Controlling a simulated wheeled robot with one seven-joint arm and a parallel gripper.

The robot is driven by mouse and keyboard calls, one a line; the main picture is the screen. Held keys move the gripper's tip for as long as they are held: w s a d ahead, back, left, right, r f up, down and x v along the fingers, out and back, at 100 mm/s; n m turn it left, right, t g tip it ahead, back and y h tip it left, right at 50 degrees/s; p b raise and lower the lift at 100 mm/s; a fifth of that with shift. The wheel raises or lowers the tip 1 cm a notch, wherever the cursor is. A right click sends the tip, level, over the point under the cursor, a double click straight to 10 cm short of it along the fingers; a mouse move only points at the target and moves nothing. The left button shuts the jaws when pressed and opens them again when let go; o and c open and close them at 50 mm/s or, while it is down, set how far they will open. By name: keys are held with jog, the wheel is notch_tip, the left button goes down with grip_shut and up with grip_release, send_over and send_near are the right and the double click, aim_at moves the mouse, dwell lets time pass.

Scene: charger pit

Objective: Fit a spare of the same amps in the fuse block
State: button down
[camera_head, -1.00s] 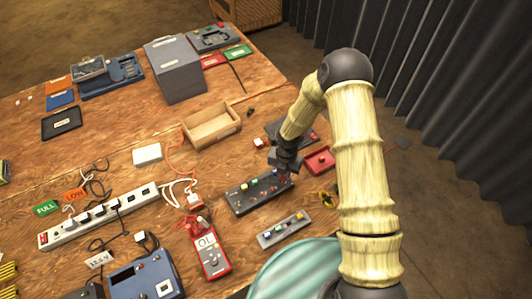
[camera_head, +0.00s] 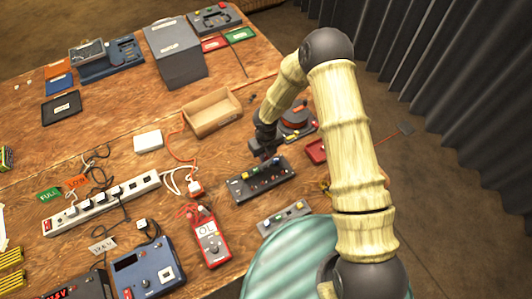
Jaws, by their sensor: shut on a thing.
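The fuse block (camera_head: 263,190) is a long dark box right of the table's middle, with small coloured fuses along its top. A grey spare strip (camera_head: 284,220) with several coloured fuses lies just in front of it. My gripper (camera_head: 264,154) is over the back edge of the fuse block, pointing down. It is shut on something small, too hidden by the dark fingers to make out. I cannot tell whether it touches the block. Amp markings are too small to read.
A red multimeter (camera_head: 211,245) lies left of the spare strip. A red tray (camera_head: 316,151) and a round dark-and-red device (camera_head: 298,118) are close to my arm. A white power strip (camera_head: 103,203) lies at left.

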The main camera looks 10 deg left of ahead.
notch_tip(320, 180, down, 4)
jog(key=b, duration=0.3)
jog(key=shift+f, duration=0.2)
jog(key=shift+f+b, duration=0.4)
jog(key=shift+f, duration=0.1)
jog(key=shift+f, duration=0.7)
dwell(3.2)
jog(key=c, duration=1)
grip_release()
jog(key=shift+r, duration=0.1)
jog(key=shift+o, duration=0.4)
jog(key=shift+r+p, duration=3.4)
jog(key=shift+r, duration=0.3)
